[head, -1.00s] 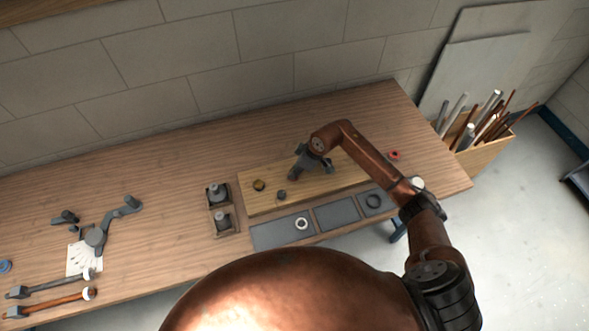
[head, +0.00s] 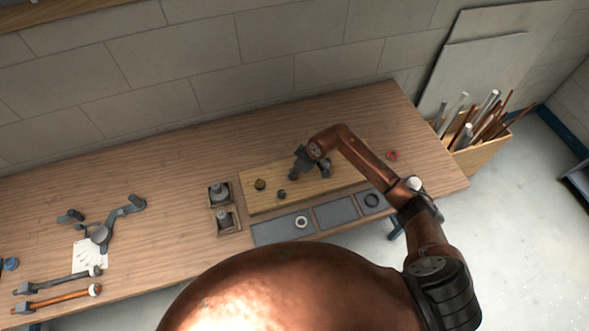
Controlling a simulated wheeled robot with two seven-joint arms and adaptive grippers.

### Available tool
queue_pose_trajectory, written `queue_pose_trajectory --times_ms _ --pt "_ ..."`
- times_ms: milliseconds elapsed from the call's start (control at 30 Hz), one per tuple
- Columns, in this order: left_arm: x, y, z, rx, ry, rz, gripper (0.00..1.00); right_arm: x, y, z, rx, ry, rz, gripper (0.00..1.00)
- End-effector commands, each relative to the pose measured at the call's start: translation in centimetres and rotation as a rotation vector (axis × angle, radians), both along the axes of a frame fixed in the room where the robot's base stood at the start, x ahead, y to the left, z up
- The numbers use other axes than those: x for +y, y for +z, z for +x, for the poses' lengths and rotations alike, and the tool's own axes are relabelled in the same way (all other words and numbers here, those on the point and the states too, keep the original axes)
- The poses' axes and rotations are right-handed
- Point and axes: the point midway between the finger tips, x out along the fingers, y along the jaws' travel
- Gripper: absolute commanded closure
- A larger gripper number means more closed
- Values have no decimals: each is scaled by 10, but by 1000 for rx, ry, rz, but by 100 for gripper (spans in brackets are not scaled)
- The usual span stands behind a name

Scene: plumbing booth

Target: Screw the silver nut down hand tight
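My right gripper (head: 296,174) is over the wooden board (head: 346,176), pointing down at its middle. The gripper is small and dark here, so I cannot tell whether its fingers are open or shut on something. A brass-coloured fitting (head: 260,184) and a small dark fitting (head: 281,194) stand on the board to the left of the gripper. I cannot make out a silver nut for certain; whatever is under the gripper is hidden. A pale ring (head: 301,222) lies on a grey mat in front of the board. My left gripper is not in view.
A dark ring (head: 372,200) lies on the right mat; the middle mat (head: 337,212) is bare. A holder (head: 228,222) with two grey parts stands left of the board. A red ring (head: 392,155) is at the right. The table's back is clear.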

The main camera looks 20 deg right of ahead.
Motion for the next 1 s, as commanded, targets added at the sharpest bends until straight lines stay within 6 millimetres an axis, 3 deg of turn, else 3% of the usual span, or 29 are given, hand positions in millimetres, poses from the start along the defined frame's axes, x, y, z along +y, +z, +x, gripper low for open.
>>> queue_pose_trajectory --times_ms 1000 --pt "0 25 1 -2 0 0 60 1 0 -1 1 -131 0 99"
